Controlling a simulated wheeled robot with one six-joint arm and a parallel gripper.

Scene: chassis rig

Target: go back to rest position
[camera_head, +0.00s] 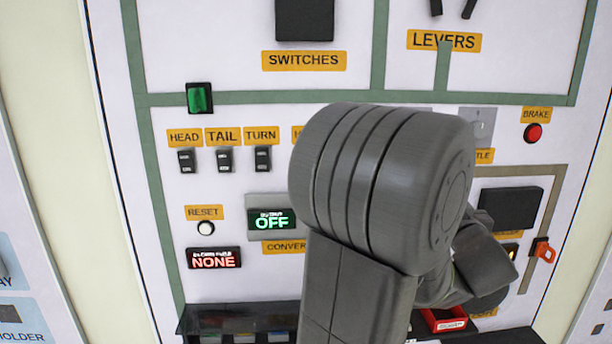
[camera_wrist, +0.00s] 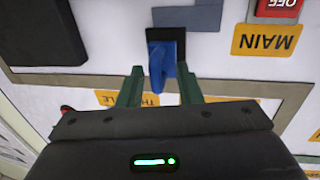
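My gripper (camera_wrist: 160,76) shows in the wrist view as two green fingers that stand apart. A blue handle or knob (camera_wrist: 158,62) on a dark mount lies between or just beyond the fingertips. I cannot tell whether the fingers touch it. In the head view my arm covers the right middle of the panel, and my gripper is hidden behind it.
The white panel (camera_head: 230,180) holds a green switch (camera_head: 199,98), several small toggles, an OFF display (camera_head: 272,220), a NONE display (camera_head: 213,259) and a red brake button (camera_head: 533,132). A dark tray (camera_head: 190,322) runs along the bottom. A MAIN label (camera_wrist: 266,41) is near my gripper.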

